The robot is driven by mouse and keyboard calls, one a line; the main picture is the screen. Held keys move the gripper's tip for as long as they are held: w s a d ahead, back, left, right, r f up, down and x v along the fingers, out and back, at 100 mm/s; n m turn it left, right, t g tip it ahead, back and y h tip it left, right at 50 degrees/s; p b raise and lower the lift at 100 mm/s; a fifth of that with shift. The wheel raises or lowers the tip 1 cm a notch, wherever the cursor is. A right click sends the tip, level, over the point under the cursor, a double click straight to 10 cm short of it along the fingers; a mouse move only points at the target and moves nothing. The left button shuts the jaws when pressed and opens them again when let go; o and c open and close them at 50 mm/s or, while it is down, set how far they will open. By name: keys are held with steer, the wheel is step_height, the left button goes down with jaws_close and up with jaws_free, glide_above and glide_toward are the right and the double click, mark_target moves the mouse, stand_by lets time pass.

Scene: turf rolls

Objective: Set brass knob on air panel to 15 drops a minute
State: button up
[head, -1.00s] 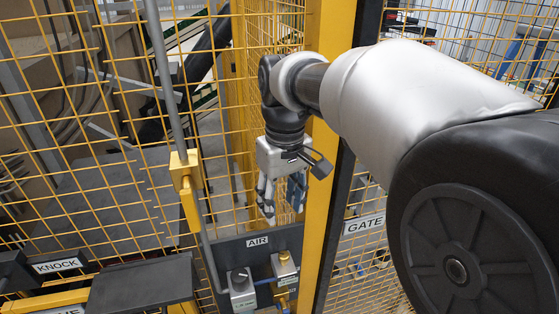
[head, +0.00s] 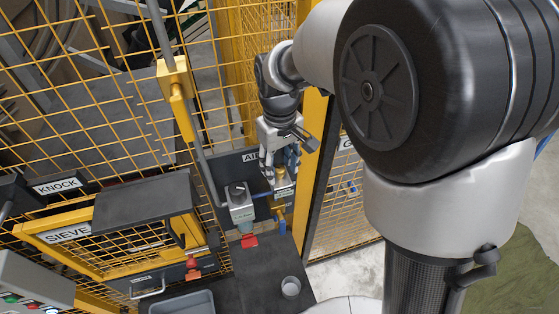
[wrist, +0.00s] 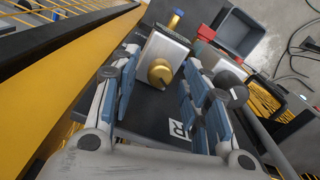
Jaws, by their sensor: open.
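The brass knob (wrist: 160,74) sits on the face of a silver box (wrist: 165,50) in the wrist view. It lies between my gripper's two blue-padded fingers, with a gap visible on each side. My gripper (head: 281,182) is open and points down in front of the right-hand box on the dark AIR panel (head: 230,168). I cannot tell how far the fingertips are from the knob. No drop rate can be read.
A grey box with a dark knob (head: 238,193) is beside it on the left. A yellow post (head: 311,150) stands close on the right. Below are a red part (head: 249,240), a small cup (head: 290,287) and a grey tray (head: 183,304). Yellow mesh lies behind.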

steer(key=shift+f, duration=0.65)
steer(key=shift+c, duration=0.5)
jaws_close()
